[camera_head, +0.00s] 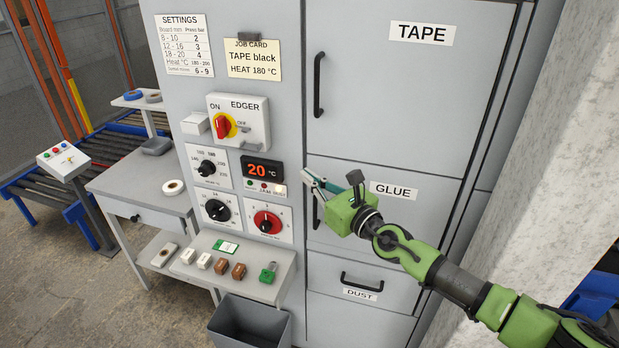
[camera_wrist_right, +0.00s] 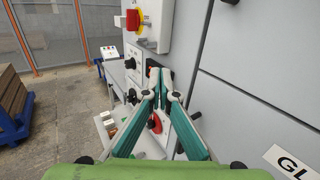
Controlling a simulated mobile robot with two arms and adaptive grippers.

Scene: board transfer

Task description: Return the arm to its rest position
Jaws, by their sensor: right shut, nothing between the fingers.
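My right arm (camera_head: 460,285) is green and dark and comes in from the lower right in the head view. Its gripper (camera_head: 305,178) is in front of the cabinet by the GLUE door, with the fingertips near the right side of the temperature display (camera_head: 263,169) that reads 20 °C. In the right wrist view the teal fingers (camera_wrist_right: 160,78) meet at their tips, shut with nothing between them. The red-faced dial (camera_wrist_right: 154,122) shows between the fingers. Whether the fingertips touch the panel, I cannot tell. My left gripper is in neither view.
The grey cabinet (camera_head: 400,95) has TAPE, GLUE and DUST doors with protruding handles. A shelf (camera_head: 225,265) with small blocks and a green padlock juts out below the dials, above a grey bin (camera_head: 250,322). A side table (camera_head: 145,185) and roller conveyor (camera_head: 25,190) stand left.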

